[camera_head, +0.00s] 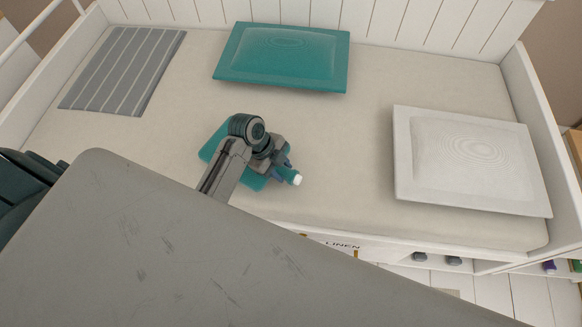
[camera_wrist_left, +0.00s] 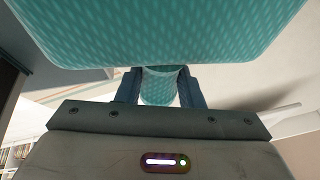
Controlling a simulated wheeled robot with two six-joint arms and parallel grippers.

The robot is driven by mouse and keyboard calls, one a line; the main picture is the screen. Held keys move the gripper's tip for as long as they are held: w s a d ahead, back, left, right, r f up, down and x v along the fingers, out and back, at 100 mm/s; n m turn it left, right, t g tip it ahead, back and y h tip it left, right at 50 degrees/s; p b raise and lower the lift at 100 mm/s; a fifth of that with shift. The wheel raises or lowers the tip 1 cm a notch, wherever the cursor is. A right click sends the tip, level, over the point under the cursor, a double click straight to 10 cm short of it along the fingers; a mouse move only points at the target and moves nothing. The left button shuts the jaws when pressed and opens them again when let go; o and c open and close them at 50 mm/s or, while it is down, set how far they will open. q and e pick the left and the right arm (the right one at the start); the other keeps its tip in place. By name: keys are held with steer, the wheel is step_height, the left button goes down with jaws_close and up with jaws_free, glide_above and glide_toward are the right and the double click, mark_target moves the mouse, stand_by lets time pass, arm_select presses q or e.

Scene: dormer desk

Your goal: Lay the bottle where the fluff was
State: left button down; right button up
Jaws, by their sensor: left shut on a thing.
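The bottle (camera_head: 251,181) is a teal, flat-bodied bottle with a narrow neck and a white stopper. My left gripper (camera_head: 284,168) is over it in the head view, shut on the neck, with the stopper end pointing to the lower right. My wrist and forearm hide much of the body. In the left wrist view the patterned teal body (camera_wrist_left: 160,30) fills the top, and the neck sits between the two fingers of my left gripper (camera_wrist_left: 160,80). I cannot tell whether the bottle touches the mattress. No fluff is visible. My right gripper is not in view.
The bed's pale mattress (camera_head: 340,150) is bare around the bottle. A teal pillow (camera_head: 283,60) lies at the back, a white pillow (camera_head: 465,165) at the right, a striped grey blanket (camera_head: 125,68) at the back left. White panels edge the bed. Shelves below carry a LINEN label (camera_head: 342,246).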

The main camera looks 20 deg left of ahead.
arm_select(q)
steer(key=w+d, duration=0.2)
steer(key=w, duration=0.1)
steer(key=shift+f, duration=0.15)
step_height(320, 180, down, 3)
steer(key=shift+s+r, duration=0.1)
steer(key=shift+f, duration=0.3)
steer(key=c, duration=1)
jaws_free()
steer(key=shift+f, duration=0.1)
steer(key=shift+o, duration=0.2)
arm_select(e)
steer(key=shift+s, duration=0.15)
